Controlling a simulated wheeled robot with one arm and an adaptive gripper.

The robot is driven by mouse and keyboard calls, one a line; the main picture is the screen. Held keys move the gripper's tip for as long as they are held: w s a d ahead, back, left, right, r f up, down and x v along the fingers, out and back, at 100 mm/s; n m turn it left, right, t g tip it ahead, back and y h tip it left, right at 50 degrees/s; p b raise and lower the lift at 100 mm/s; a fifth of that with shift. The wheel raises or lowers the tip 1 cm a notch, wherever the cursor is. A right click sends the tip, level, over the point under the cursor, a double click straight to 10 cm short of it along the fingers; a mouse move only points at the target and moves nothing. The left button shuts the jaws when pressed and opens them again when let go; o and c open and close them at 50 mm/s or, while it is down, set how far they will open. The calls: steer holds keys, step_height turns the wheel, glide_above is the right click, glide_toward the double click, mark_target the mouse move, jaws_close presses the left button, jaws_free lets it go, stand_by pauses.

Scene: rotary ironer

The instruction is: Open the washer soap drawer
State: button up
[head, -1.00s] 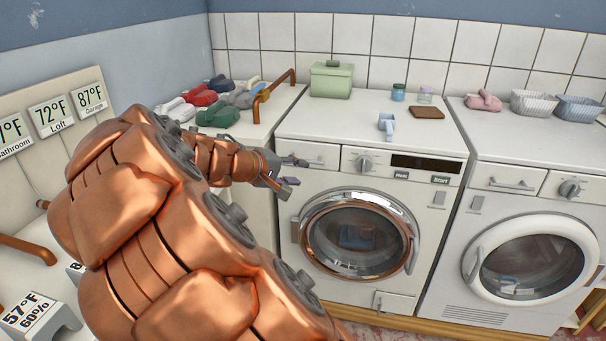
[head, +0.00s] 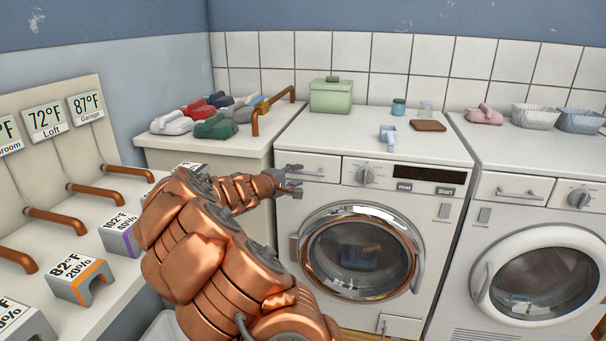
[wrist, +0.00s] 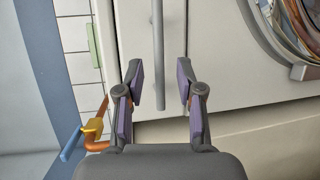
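The washer (head: 345,210) is white with a chrome-ringed round door. Its soap drawer (head: 318,161) is at the upper left of the front and looks shut. The drawer's grey bar handle (head: 308,173) is partly hidden behind my fingers in the head view. My gripper (head: 293,186) is open at the left part of the drawer front. In the wrist view, the handle (wrist: 158,45) runs lengthwise into the gap between the purple-padded fingers of my gripper (wrist: 160,80). A gap shows on each side of the handle, and nothing is gripped.
A dial (head: 366,175) sits right of the drawer, and the round washer door (head: 408,235) is below. A counter with clothes (head: 215,129) is at left, and a second machine (head: 540,200) at right.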

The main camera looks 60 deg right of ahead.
mark_target(301, 173)
steer(key=shift+s+d+f, duration=0.1)
steer(key=shift+d+f, duration=0.1)
steer(key=shift+d, duration=0.8)
steer(key=shift+d+f, duration=0.15)
steer(key=shift+d, duration=0.8)
jaws_close()
